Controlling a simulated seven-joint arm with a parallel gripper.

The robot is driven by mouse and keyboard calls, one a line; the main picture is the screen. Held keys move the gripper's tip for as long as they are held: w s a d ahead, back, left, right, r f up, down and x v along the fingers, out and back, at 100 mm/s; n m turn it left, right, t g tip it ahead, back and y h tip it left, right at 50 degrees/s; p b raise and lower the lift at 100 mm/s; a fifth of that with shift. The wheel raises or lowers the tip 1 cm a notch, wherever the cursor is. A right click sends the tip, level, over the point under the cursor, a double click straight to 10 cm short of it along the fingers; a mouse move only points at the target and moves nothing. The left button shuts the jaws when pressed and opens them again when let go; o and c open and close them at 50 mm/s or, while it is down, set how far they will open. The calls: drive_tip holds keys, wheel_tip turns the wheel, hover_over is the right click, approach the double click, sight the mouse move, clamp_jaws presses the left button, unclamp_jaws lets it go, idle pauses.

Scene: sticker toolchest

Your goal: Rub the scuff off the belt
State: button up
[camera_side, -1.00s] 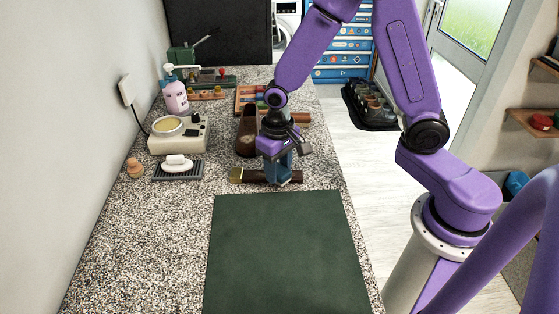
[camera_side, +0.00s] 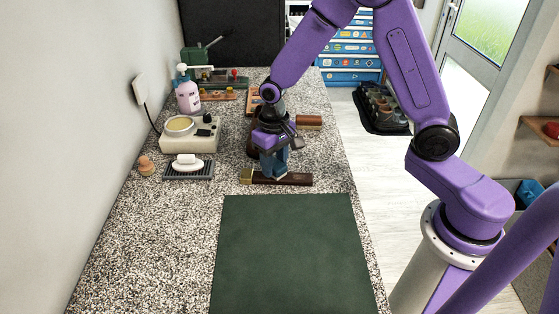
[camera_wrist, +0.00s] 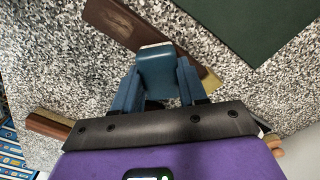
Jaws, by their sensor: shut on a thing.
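The belt (camera_side: 295,180) is a dark brown strip with a brass-coloured left end, lying across the speckled counter behind the green mat. It also shows in the wrist view (camera_wrist: 112,22), running from upper left to lower right. My gripper (camera_side: 275,165) is shut on a blue block (camera_wrist: 157,72) with a pale edge. The block is over the left half of the belt, at or just above its surface; contact is unclear. Block and fingers hide the middle of the belt.
The green mat (camera_side: 290,250) lies in front. A white soap bar on a grey dish (camera_side: 173,176), a wooden knob (camera_side: 146,166), a cream heater (camera_side: 187,145) and a pump bottle (camera_side: 188,97) stand at left. A brown brush (camera_side: 309,121) lies behind my gripper.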

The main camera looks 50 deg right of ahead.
drive_tip(key=shift+s+a, duration=1.1)
drive_tip(key=shift+a, duration=0.15)
wheel_tip(320, 180, up, 8)
drive_tip(key=shift+d, duration=0.1)
